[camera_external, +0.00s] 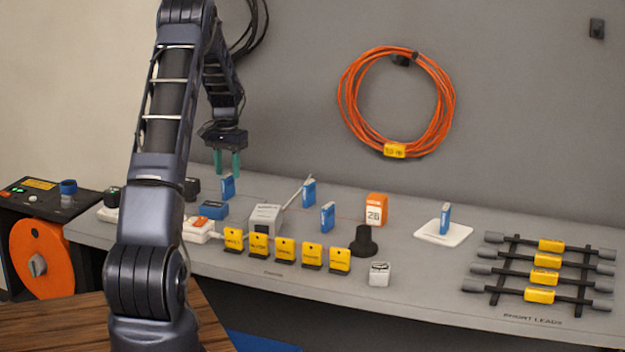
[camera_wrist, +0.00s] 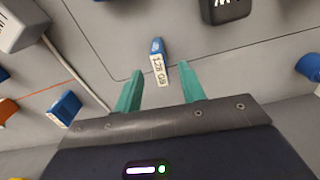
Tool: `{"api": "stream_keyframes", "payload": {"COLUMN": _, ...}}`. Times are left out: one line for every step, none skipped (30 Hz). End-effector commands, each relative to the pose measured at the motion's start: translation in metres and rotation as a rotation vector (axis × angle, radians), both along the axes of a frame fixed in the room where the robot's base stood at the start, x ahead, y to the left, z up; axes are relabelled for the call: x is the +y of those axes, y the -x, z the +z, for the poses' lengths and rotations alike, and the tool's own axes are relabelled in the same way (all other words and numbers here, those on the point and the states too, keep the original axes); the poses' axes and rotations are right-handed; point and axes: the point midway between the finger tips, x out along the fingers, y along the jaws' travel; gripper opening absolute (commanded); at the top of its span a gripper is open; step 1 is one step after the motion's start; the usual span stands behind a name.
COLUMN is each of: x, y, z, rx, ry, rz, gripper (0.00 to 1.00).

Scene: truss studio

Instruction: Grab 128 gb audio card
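The 128 GB card is a small blue upright block (camera_wrist: 157,47) with a white label reading "128 GB" in the wrist view. In the external view, a blue card (camera_external: 228,188) stands on the grey counter just below my gripper and looks like the same one. My gripper (camera_external: 227,162) points down with its two green fingers apart and nothing between them. In the wrist view the card appears just beyond and between the fingertips (camera_wrist: 160,68), apart from both. Similar blue cards (camera_external: 308,193), (camera_external: 327,217) and (camera_external: 445,218) stand farther right; their labels are unreadable.
A grey box (camera_external: 265,219) and a blue block (camera_external: 214,210) sit near the card. A dark block (camera_wrist: 228,9) is close to it in the wrist view. A row of yellow tags (camera_external: 285,250) lines the front. An orange block (camera_external: 376,209) stands farther right.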

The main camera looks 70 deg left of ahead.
Motion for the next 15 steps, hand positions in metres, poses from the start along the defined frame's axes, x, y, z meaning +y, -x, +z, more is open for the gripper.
{"api": "stream_keyframes", "payload": {"x": 0.0, "y": 0.0, "z": -0.005, "rx": 0.001, "ry": 0.002, "rz": 0.0, "gripper": 0.4}}
{"api": "stream_keyframes", "payload": {"x": 0.0, "y": 0.0, "z": -0.009, "rx": 0.002, "ry": 0.003, "rz": 0.0, "gripper": 0.4}}
{"api": "stream_keyframes", "payload": {"x": -0.001, "y": 0.0, "z": -0.014, "rx": 0.002, "ry": 0.004, "rz": 0.0, "gripper": 0.4}}
{"api": "stream_keyframes", "payload": {"x": 0.0, "y": 0.0, "z": -0.018, "rx": 0.002, "ry": 0.004, "rz": 0.0, "gripper": 0.4}}
{"api": "stream_keyframes", "payload": {"x": 0.0, "y": 0.0, "z": -0.022, "rx": 0.001, "ry": 0.003, "rz": 0.0, "gripper": 0.4}}
{"api": "stream_keyframes", "payload": {"x": 0.0, "y": 0.0, "z": -0.028, "rx": 0.0, "ry": 0.003, "rz": 0.0, "gripper": 0.4}}
{"api": "stream_keyframes", "payload": {"x": 0.0, "y": 0.0, "z": -0.032, "rx": 0.001, "ry": 0.003, "rz": 0.0, "gripper": 0.4}}
{"api": "stream_keyframes", "payload": {"x": 0.0, "y": 0.0, "z": -0.036, "rx": 0.001, "ry": 0.003, "rz": 0.0, "gripper": 0.4}}
{"api": "stream_keyframes", "payload": {"x": 0.0, "y": 0.0, "z": -0.041, "rx": 0.0, "ry": 0.003, "rz": 0.0, "gripper": 0.4}}
{"api": "stream_keyframes", "payload": {"x": 0.0, "y": -0.001, "z": -0.044, "rx": 0.0, "ry": 0.003, "rz": 0.0, "gripper": 0.4}}
{"api": "stream_keyframes", "payload": {"x": 0.0, "y": -0.001, "z": -0.045, "rx": 0.0, "ry": 0.001, "rz": 0.0, "gripper": 0.4}}
{"api": "stream_keyframes", "payload": {"x": 0.0, "y": -0.001, "z": -0.047, "rx": -0.001, "ry": 0.001, "rz": 0.0, "gripper": 0.4}}
{"api": "stream_keyframes", "payload": {"x": 0.0, "y": -0.001, "z": -0.047, "rx": -0.001, "ry": 0.001, "rz": 0.0, "gripper": 0.4}}
{"api": "stream_keyframes", "payload": {"x": 0.0, "y": -0.001, "z": -0.047, "rx": -0.001, "ry": 0.001, "rz": 0.0, "gripper": 0.4}}
{"api": "stream_keyframes", "payload": {"x": 0.0, "y": -0.001, "z": -0.047, "rx": -0.001, "ry": 0.001, "rz": 0.0, "gripper": 0.4}}
